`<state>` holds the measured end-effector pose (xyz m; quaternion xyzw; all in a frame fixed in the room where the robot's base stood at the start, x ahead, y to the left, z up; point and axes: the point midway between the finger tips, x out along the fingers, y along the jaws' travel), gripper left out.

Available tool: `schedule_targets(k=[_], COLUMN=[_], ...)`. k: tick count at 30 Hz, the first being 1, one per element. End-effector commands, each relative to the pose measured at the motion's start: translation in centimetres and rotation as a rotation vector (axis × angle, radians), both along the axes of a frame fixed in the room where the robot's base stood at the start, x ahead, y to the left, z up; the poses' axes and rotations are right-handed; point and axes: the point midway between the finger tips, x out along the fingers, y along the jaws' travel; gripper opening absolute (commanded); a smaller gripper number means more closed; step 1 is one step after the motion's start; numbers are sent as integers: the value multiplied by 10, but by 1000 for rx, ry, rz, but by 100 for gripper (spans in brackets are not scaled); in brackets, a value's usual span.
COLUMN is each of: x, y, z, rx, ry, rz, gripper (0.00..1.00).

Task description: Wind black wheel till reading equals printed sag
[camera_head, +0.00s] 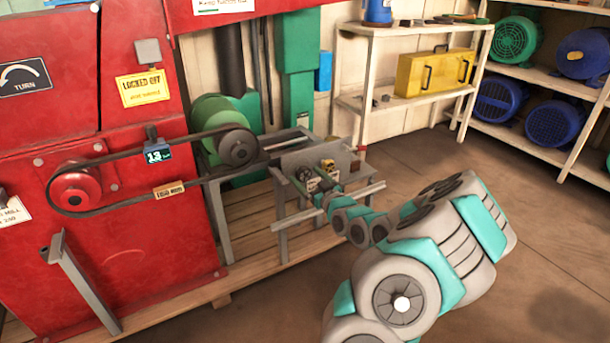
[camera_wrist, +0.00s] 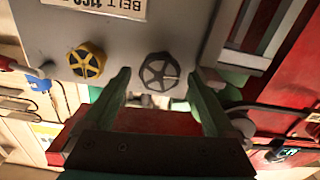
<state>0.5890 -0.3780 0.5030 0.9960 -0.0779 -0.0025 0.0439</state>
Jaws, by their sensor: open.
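The black wheel (camera_wrist: 159,72), a spoked handwheel on a grey panel (camera_wrist: 205,35), sits between and just beyond the fingertips of my gripper (camera_wrist: 160,80) in the wrist view. The fingers are open, one on each side, and I cannot tell whether they touch the rim. In the head view my gripper (camera_head: 322,199) is at the small motor stand, partly hiding the wheels. A dark gauge (camera_head: 157,151) on the belt (camera_head: 120,156) shows 13.
A yellow wheel (camera_wrist: 87,61) is beside the black one. A green motor (camera_head: 222,125) with a dark pulley and a red mill (camera_head: 85,265) with a red pulley (camera_head: 76,188) carry the belt. Shelves (camera_head: 400,105) stand behind; the floor at right is clear.

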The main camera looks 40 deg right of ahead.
Motion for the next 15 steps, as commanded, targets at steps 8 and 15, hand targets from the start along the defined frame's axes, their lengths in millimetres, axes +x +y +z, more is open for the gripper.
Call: schedule_targets(k=[8, 15], x=[15, 17], y=[-3, -3], z=[0, -1], rx=[0, 1], ry=[1, 2], rz=[-1, -1], gripper=[91, 91])
